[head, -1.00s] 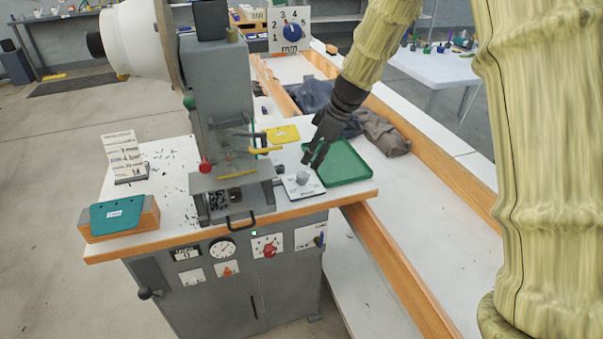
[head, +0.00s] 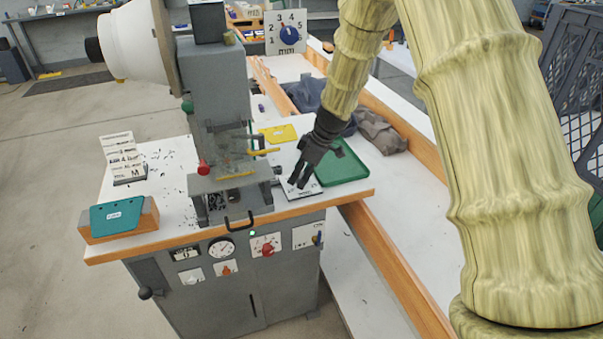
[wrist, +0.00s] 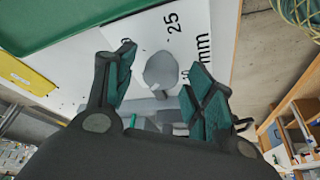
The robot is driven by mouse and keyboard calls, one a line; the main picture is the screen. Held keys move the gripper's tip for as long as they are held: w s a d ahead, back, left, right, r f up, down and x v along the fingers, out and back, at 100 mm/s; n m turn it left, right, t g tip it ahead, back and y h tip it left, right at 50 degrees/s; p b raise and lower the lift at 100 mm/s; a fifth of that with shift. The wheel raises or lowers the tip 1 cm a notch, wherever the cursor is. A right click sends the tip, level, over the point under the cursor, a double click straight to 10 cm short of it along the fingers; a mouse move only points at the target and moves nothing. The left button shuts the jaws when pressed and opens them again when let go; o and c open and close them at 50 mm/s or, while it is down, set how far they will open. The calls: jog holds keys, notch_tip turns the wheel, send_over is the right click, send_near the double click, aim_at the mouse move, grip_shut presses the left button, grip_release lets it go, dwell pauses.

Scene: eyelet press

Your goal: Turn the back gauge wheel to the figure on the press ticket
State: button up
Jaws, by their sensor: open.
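The grey wheel (wrist: 160,70) stands on a white plate (wrist: 205,35) marked "25" and "mm" on the press table. In the head view the plate (head: 312,191) lies right of the press, and my gripper mostly hides the wheel. My gripper (head: 297,181) is over the plate, pointing down. In the wrist view my gripper (wrist: 166,66) is open, with the wheel between and just beyond its fingertips; I cannot tell whether they touch it. The wheel's pointer is not clear. A printed ticket (head: 122,155) stands at the table's left; its figures are too small to read surely.
The grey press (head: 215,90) stands left of my gripper. A green tray (head: 345,165) lies close on the right, a yellow card (head: 280,134) behind. A blue dial (head: 290,36) numbered 1 to 5 is at the back. A red knob (head: 267,248) is on the front panel.

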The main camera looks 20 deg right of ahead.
jog(key=shift+c, duration=0.4)
jog(key=c, duration=0.9)
